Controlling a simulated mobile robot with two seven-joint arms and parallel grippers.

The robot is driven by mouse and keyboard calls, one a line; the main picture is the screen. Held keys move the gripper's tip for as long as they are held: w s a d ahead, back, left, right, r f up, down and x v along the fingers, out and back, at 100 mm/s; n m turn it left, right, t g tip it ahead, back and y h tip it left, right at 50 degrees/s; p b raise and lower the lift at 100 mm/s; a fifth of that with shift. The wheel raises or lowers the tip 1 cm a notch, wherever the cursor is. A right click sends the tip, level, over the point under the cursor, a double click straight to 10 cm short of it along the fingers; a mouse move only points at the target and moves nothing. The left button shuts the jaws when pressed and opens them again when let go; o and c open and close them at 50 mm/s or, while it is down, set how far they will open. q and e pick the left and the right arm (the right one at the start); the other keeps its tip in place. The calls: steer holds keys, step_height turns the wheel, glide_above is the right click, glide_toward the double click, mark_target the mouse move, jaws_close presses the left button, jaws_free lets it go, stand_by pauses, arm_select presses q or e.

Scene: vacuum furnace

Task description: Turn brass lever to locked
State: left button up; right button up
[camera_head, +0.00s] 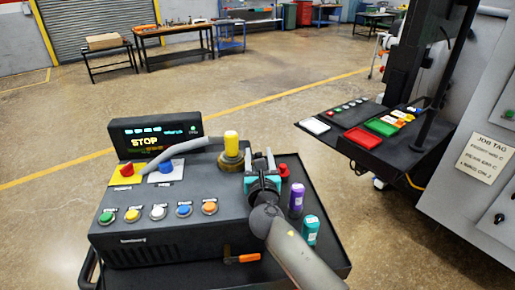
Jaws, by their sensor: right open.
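A black control console (180,222) stands on a dark cart. On its back right is a round brass-coloured base (231,164) with an upright yellow knob (231,144). A grey curved bar (185,147) reaches left from it towards a blue-topped button. I cannot tell for sure which part is the brass lever, nor read a locked mark. My right gripper (262,157) is open, fingers pointing away from me, just right of the brass-coloured base and apparently empty. Its arm comes in from the lower right. My left gripper is out of view.
The console has a lit STOP screen (154,138), a red knob (126,170) and several coloured buttons. A purple bottle (297,198), a teal bottle (310,230) and a red item (283,170) stand beside my right arm. An orange-handled tool (243,259) is at the front.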

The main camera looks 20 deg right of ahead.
mark_target(258, 152)
steer(key=shift+x, duration=1.9)
steer(key=shift+c, duration=0.2)
jaws_close()
